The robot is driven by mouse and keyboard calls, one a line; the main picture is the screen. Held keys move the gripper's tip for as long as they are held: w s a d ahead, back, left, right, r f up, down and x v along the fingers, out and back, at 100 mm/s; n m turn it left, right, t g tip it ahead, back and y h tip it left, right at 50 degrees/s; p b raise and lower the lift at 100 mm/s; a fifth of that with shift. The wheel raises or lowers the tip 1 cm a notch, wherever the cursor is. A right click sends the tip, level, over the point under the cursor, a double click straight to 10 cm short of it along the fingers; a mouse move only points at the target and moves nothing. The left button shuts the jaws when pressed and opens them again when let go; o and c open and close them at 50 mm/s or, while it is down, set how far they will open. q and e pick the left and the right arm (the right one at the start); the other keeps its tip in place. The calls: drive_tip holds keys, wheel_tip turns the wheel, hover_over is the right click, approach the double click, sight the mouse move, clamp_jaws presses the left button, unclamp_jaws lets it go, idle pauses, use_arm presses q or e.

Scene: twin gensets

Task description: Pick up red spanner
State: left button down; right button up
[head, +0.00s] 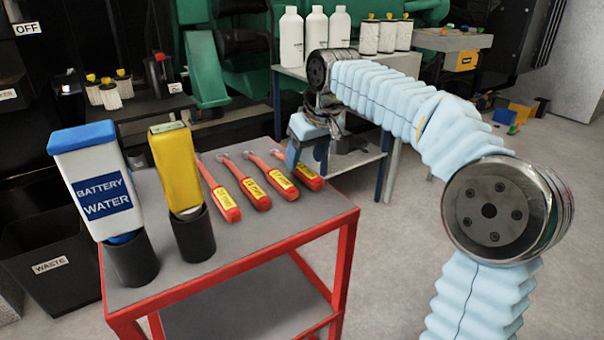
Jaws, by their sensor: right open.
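Several red-handled spanners with yellow labels lie side by side on the grey top of the red-framed cart. One is on the left (219,190), two lie in the middle (247,184) (276,181), and one is on the right (301,172). My right gripper (306,152) is open, pointing down at the cart's right back corner. It is close to the rightmost spanner and partly covers it; I cannot tell whether it touches. Nothing shows between its fingers. My left gripper is not in view.
A battery water bottle (96,182) and a yellow container (175,168) stand in black cups on the cart (283,232). A bench behind holds white bottles (291,38) and filters (387,35). A waste bin (48,262) stands at left. The floor at right is mostly clear.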

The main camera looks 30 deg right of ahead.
sight(303, 167)
drive_tip(key=shift+x, duration=1.65)
drive_tip(key=shift+s+f, duration=0.1)
drive_tip(key=shift+f, duration=0.05)
drive_tip(key=shift+c, duration=0.2)
clamp_jaws()
